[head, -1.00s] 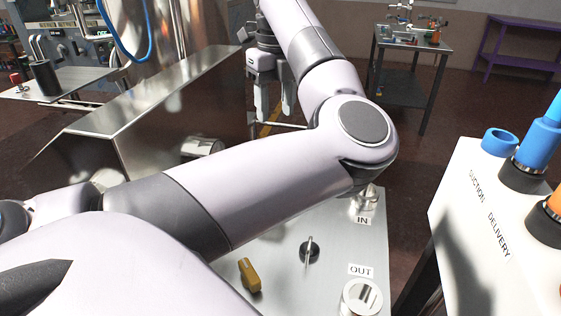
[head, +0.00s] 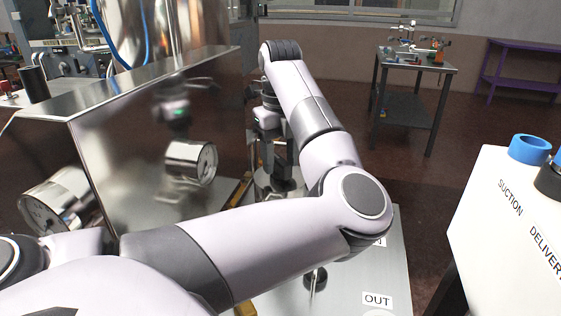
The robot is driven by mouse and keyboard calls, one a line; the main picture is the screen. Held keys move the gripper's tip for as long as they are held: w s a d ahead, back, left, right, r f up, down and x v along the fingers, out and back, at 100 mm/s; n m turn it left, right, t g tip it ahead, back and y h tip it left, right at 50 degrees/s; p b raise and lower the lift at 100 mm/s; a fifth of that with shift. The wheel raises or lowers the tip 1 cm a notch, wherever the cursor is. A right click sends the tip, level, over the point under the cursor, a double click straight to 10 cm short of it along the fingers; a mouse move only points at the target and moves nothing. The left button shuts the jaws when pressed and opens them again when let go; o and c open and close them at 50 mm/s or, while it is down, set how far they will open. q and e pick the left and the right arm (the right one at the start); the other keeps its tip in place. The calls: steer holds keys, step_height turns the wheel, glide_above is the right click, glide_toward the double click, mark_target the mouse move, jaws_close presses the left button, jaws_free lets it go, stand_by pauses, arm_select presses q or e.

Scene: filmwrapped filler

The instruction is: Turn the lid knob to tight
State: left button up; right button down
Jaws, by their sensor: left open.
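My left gripper (head: 278,170) points down beyond the elbow of my left arm, beside the shiny steel housing. Its two fingers are apart. A dark knob (head: 284,184) shows just under the fingertips, on top of a small metal lid or vessel (head: 264,186). The fingers partly cover the knob, and I cannot tell whether they touch it or stand around it. I cannot make out any tight mark. My arm hides the area in front of the vessel. My right gripper is not in view.
The steel housing (head: 130,140) with a round gauge (head: 58,203) stands to the left. A metal panel with an OUT label (head: 377,299) and a black switch (head: 316,281) lies in front. A white SUCTION and DELIVERY box (head: 490,225) stands right. A small table (head: 440,68) stands behind.

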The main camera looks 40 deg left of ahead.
arm_select(q)
steer(key=shift+f, duration=0.2)
jaws_close()
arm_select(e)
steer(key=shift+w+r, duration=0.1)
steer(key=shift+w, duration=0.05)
arm_select(q)
steer(key=shift+m, duration=0.3)
steer(key=m, duration=0.3)
steer(key=shift+m, duration=0.3)
steer(key=m, duration=0.4)
steer(key=shift+f+m, duration=0.1)
steer(key=shift+m, duration=0.2)
steer(key=m, duration=0.4)
steer(key=shift+p, duration=0.35)
steer(key=m, duration=0.5)
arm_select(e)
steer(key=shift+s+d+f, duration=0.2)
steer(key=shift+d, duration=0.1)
